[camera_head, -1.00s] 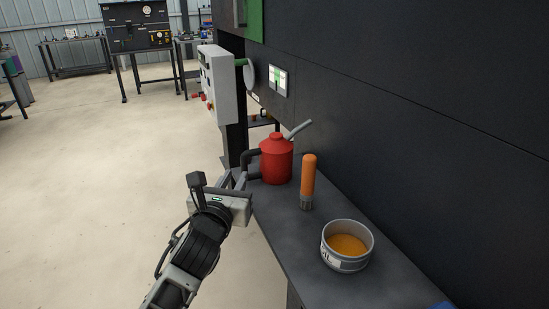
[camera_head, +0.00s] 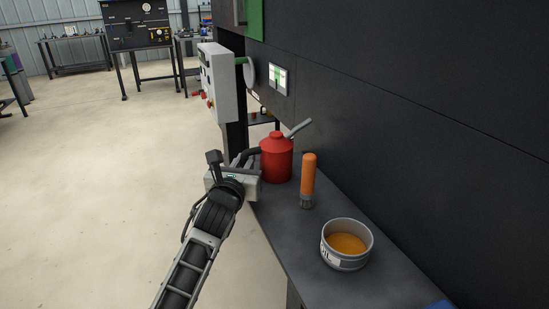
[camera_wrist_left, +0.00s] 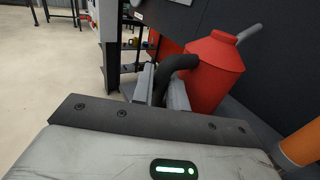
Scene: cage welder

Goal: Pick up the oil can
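The red oil can (camera_head: 276,160) stands upright on the dark bench, with a grey spout to the upper right and a black curved handle (camera_head: 247,155) on its left side. In the left wrist view the can (camera_wrist_left: 216,72) is at the upper right. My left gripper (camera_head: 241,166) is at the handle side of the can. In the left wrist view its two fingers (camera_wrist_left: 161,88) stand apart with the handle (camera_wrist_left: 176,64) between them. I cannot tell whether they press on it. My right gripper is not in view.
An orange cylinder (camera_head: 309,178) stands close to the right of the can, and also shows in the left wrist view (camera_wrist_left: 301,146). A round tin (camera_head: 343,262) with orange contents sits nearer on the bench (camera_head: 290,235). A dark wall rises behind. Open floor lies left.

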